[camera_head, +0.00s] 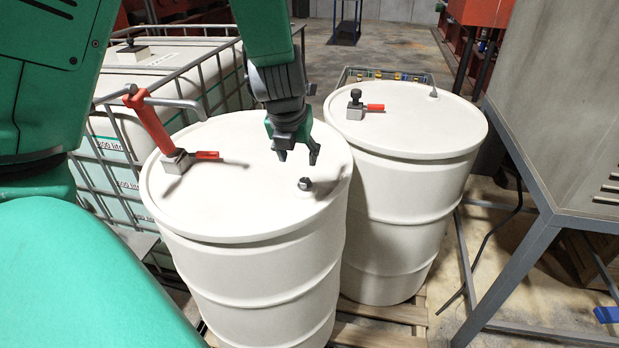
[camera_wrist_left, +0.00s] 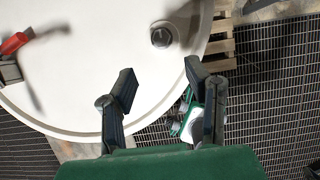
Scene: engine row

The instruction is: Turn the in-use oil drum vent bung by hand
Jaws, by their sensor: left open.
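The near white oil drum (camera_head: 235,205) has a hand pump (camera_head: 150,125) with a red body and grey spout on its lid. A small dark vent bung (camera_head: 305,184) sits near the lid's right edge. My left gripper (camera_head: 298,158) is open and empty above the lid, just behind and above the bung, apart from it. In the left wrist view the bung (camera_wrist_left: 161,37) shows on the white lid (camera_wrist_left: 90,60), beyond the two spread fingertips (camera_wrist_left: 158,78). My right gripper is not in view.
A second white drum (camera_head: 405,190) stands at the right, with a red-handled fitting (camera_head: 365,106) and a small grey bung (camera_head: 433,94). A caged white tank (camera_head: 150,75) stands behind left. A grey metal cabinet (camera_head: 560,110) on a frame is at the right.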

